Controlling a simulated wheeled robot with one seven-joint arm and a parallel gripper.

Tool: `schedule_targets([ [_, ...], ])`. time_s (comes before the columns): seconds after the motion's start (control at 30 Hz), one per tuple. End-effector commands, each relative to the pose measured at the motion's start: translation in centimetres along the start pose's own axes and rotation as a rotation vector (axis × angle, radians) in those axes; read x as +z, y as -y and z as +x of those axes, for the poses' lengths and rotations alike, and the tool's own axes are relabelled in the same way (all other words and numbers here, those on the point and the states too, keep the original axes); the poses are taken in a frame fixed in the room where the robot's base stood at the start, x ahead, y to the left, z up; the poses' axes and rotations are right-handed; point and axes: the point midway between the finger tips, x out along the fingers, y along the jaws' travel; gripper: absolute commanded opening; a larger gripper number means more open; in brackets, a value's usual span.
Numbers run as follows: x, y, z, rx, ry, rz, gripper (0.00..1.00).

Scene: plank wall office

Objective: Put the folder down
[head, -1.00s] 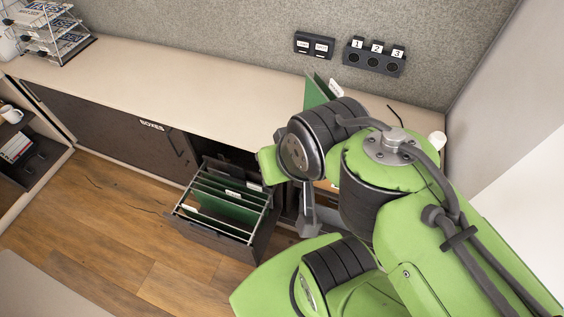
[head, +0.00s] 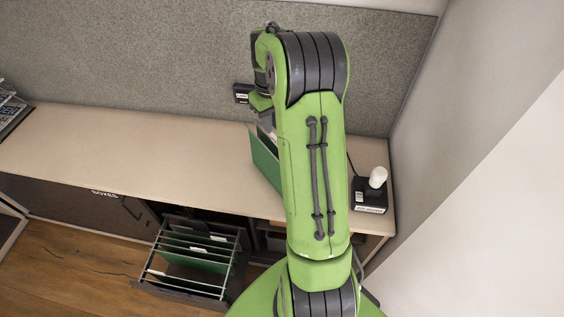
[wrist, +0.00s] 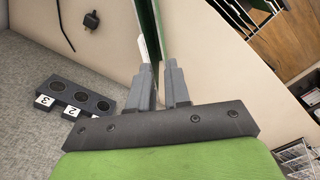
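The green folder (head: 265,160) stands on edge at the right part of the counter (head: 110,150), in the head view. Whether its lower edge touches the counter is not clear. In the wrist view the folder (wrist: 148,18) shows edge-on with its white tab, running down between the fingers of my gripper (wrist: 162,68). The fingers are close together and appear closed on the folder's edge. In the head view my arm hides part of the folder and most of the gripper.
An open drawer (head: 150,285) with hanging green folders juts out below the counter. A black box (head: 369,196) with a white cylinder (head: 378,177) stands at the counter's right end. A numbered panel (wrist: 75,100) is on the grey wall. The counter's left stretch is clear.

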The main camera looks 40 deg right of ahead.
Motion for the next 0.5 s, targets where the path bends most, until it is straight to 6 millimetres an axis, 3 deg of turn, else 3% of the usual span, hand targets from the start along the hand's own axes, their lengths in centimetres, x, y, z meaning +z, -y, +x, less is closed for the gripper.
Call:
schedule_targets([
  [0.17, -0.2, -0.9, 2.3, -0.016, 0.016, 0.004, 0.17],
  [0.5, -0.1, -0.7, 10.4, -0.016, 0.016, 0.005, 0.17],
])
